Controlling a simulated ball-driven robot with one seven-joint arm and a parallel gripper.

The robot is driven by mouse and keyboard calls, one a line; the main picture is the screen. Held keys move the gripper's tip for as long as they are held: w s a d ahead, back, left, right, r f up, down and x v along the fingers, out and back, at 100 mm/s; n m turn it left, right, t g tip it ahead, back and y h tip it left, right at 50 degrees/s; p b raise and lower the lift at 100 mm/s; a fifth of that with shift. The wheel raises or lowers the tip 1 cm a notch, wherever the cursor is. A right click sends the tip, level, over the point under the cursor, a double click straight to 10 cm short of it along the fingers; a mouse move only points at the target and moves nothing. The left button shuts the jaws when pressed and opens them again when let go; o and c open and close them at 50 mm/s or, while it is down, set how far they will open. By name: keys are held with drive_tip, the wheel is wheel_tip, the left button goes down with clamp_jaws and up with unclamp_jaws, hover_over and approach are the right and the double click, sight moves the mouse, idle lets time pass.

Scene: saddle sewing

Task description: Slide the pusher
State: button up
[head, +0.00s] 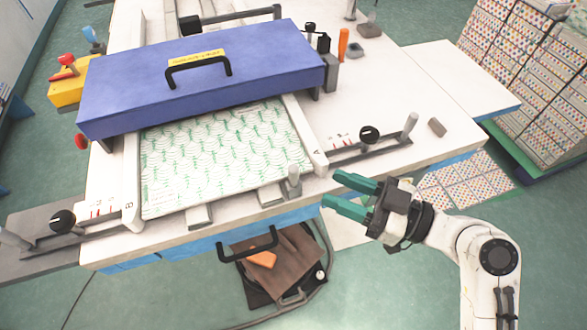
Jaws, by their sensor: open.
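I cannot tell for sure which part is the pusher. A short grey post (294,183) stands upright at the front edge of the white table, by the front of the patterned panel (225,160). The right rail (375,150) carries a black round knob (369,134) and a taller grey post (410,124) at its far end.
A blue cover (205,85) with a black handle spans the panel's back. The white table (375,85) is mostly clear at right, with a small grey-brown block (437,127). Below the front edge are a black drawer handle (248,245) and a brown bag (285,268).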

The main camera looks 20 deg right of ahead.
sight(294, 173)
drive_tip(key=p+x, duration=0.2)
drive_tip(key=x, duration=0.7)
drive_tip(key=shift+w+a+f, duration=0.1)
drive_tip(key=shift+a, duration=0.05)
drive_tip(key=shift+c, duration=0.3)
clamp_jaws()
